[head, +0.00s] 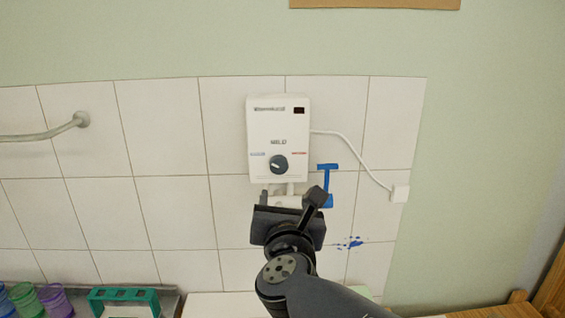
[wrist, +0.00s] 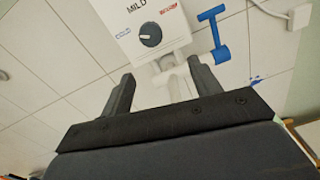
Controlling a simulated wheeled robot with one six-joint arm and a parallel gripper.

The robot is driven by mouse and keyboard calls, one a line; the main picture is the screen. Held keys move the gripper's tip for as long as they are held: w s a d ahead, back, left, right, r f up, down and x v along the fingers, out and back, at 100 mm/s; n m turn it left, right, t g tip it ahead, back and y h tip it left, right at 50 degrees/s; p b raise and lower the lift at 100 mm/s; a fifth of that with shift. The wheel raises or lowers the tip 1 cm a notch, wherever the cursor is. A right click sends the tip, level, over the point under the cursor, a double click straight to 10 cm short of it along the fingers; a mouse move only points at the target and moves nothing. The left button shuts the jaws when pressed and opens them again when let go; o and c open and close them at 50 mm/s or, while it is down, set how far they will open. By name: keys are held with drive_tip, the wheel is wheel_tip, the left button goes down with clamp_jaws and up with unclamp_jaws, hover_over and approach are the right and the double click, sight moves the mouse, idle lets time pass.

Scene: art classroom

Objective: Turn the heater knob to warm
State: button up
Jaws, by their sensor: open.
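The white heater (head: 279,120) is fixed to the tiled wall, with a small dark display at its top right. Its dark round knob (head: 278,164) sits low on the front, between a blue mark at left and a red mark at right. The knob's pale pointer line points up and left, and "MILD" reads above it in the wrist view, where the knob (wrist: 150,35) also shows. My gripper (head: 291,197) is below the heater, apart from the knob. In the wrist view its two fingers (wrist: 161,82) are spread with nothing held between them.
A blue T-shaped item (head: 327,176) is on the wall right of the heater's bottom. White pipes (wrist: 177,82) run below the heater. A cord leads to a wall socket (head: 400,193). A grab rail (head: 50,133) is at left; coloured cups (head: 54,299) and a green rack (head: 124,297) stand lower left.

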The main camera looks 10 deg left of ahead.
sight(279, 168)
drive_tip(key=shift+n+y, duration=0.4)
drive_tip(key=shift+n, duration=0.4)
drive_tip(key=x, duration=0.3)
drive_tip(key=r+p+x, duration=0.1)
drive_tip(key=x, duration=0.7)
drive_tip(key=shift+a+r+p, duration=0.2)
drive_tip(key=shift+r+p, duration=0.05)
drive_tip(key=shift+p, duration=0.1)
drive_tip(key=shift+s, duration=0.1)
drive_tip(key=c, duration=1)
